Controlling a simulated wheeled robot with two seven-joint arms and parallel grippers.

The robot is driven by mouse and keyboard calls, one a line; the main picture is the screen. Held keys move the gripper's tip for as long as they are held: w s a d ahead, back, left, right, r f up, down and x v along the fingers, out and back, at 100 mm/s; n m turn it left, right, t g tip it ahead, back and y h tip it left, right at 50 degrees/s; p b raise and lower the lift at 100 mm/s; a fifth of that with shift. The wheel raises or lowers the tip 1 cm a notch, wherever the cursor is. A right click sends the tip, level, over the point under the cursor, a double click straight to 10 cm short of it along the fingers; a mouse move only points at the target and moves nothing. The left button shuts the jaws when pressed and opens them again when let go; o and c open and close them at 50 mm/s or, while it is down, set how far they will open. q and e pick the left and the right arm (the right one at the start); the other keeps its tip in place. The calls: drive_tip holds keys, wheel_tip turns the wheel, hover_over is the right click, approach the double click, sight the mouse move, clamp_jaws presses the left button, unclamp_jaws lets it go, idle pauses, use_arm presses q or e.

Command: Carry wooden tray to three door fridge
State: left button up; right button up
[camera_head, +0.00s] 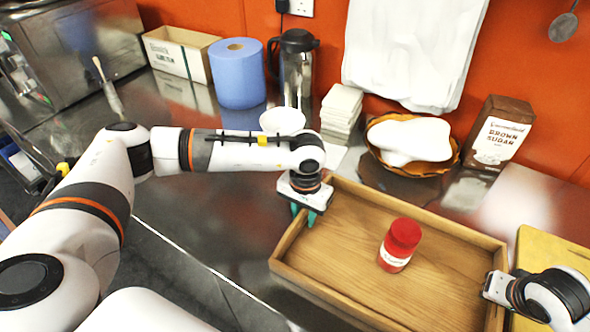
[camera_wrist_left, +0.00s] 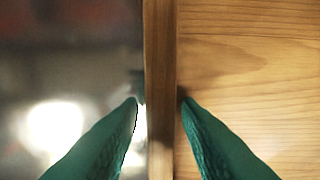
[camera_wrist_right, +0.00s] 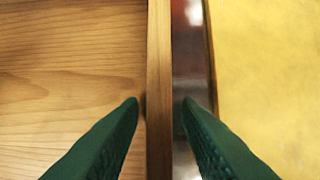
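The wooden tray (camera_head: 345,305) rests on the dark counter with a red-lidded jar (camera_head: 400,245) standing in it. My left gripper (camera_head: 303,212) points down at the tray's left wall. In the left wrist view its green fingers stand on either side of that wall (camera_wrist_left: 160,60), open, with narrow gaps. My right gripper is at the tray's right wall; its fingertips are hidden in the head view. In the right wrist view the right gripper (camera_wrist_right: 159,108) has its fingers on either side of the wall (camera_wrist_right: 159,50), open, with gaps. The three door fridge is not identifiable here.
A yellow board (camera_head: 545,250) lies close beyond the tray's right wall. Behind the tray are a basket (camera_head: 415,168), a brown sugar bag (camera_head: 497,135), stacked white napkins (camera_head: 340,110) and a white bowl (camera_head: 282,121). A flask (camera_head: 297,70) and blue roll (camera_head: 237,80) stand farther left.

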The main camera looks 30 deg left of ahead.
use_arm(q)
wheel_tip(320, 180, up, 12)
use_arm(e)
drive_tip(key=shift+r, duration=0.15)
drive_tip(key=v, duration=1.1)
drive_tip(key=shift+s+r, duration=0.2)
drive_tip(key=shift+r, duration=0.15)
use_arm(q)
drive_tip(key=shift+s, duration=0.1)
use_arm(e)
drive_tip(key=shift+s+f, duration=0.1)
